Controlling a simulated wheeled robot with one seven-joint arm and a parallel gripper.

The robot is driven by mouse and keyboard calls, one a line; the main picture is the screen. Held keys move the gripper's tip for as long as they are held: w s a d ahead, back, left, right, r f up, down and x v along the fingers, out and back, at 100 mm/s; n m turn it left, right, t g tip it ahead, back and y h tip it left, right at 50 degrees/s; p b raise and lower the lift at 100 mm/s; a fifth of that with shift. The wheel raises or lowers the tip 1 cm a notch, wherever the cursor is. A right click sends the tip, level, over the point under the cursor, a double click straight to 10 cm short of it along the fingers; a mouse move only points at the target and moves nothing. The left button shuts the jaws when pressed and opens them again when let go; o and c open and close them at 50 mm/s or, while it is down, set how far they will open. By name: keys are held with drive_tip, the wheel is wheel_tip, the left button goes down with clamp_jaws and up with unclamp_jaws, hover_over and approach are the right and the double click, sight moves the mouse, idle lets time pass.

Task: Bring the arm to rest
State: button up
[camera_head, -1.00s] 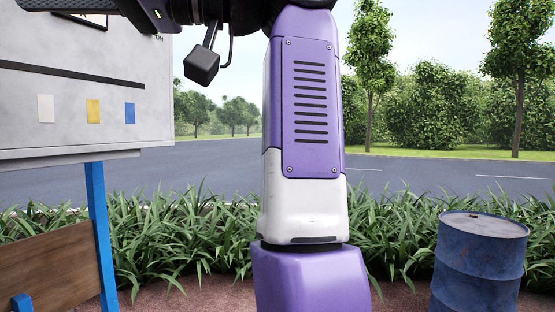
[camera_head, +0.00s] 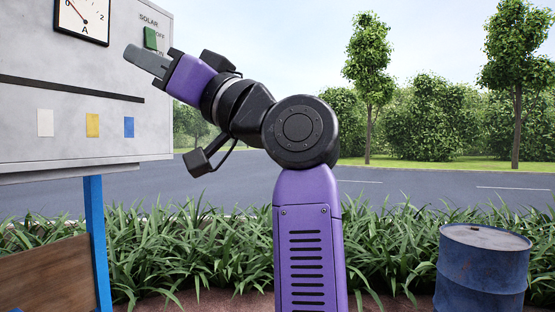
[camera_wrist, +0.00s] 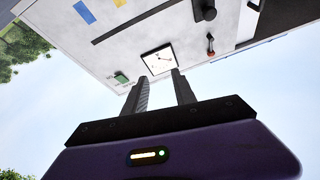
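My arm rises from the bottom middle of the head view, bends at a black joint and points up and left. My gripper (camera_head: 148,60) is at its end, beside the right part of the grey-white panel (camera_head: 60,95) in the picture. In the wrist view my gripper (camera_wrist: 161,77) shows two dark fingers with a clear gap between them and nothing held. The panel lies beyond the fingertips; I see no contact, but the exact distance is unclear.
The panel bears a gauge (camera_head: 82,18), a green switch (camera_head: 150,38) and coloured labels; a black knob (camera_wrist: 205,11) and a red-tipped lever (camera_wrist: 210,45) show in the wrist view. A blue barrel (camera_head: 482,268) stands right. Grass lies behind; air right of my arm is clear.

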drive_tip(key=w+d+f+m+t+h, duration=0.3)
drive_tip(key=d+f+m+t+h, duration=0.15)
drive_tip(key=f, duration=0.65)
drive_tip(key=w+d+f+m+t+h, duration=0.35)
drive_tip(key=d+f+t, duration=0.2)
drive_tip(key=f, duration=0.45)
drive_tip(key=s+d+f+m+t+h, duration=0.1)
drive_tip(key=s+d+f+h, duration=0.15)
drive_tip(key=d+f, duration=0.5)
drive_tip(key=s+d+f+m+t+h, duration=0.1)
drive_tip(key=s+d+f+m+h, duration=0.2)
drive_tip(key=f, duration=0.7)
drive_tip(key=s+d+f+h, duration=0.5)
drive_tip(key=s+d+f, duration=0.5)
drive_tip(key=s+f, duration=0.4)
drive_tip(key=s+d+f+g+h, duration=0.1)
drive_tip(key=s+d+f+g, duration=0.1)
drive_tip(key=s, duration=0.7)
drive_tip(key=s+d+f+g+h, duration=0.1)
drive_tip(key=s+d+f+g, duration=0.1)
drive_tip(key=s+f, duration=0.3)
drive_tip(key=s+d+f+g+h, duration=0.1)
drive_tip(key=s+f, duration=0.3)
drive_tip(key=s, duration=0.9)
drive_tip(key=shift+d+f+n+g, duration=0.2)
drive_tip(key=shift+d+n+g, duration=0.3)
drive_tip(key=shift+d, duration=0.4)
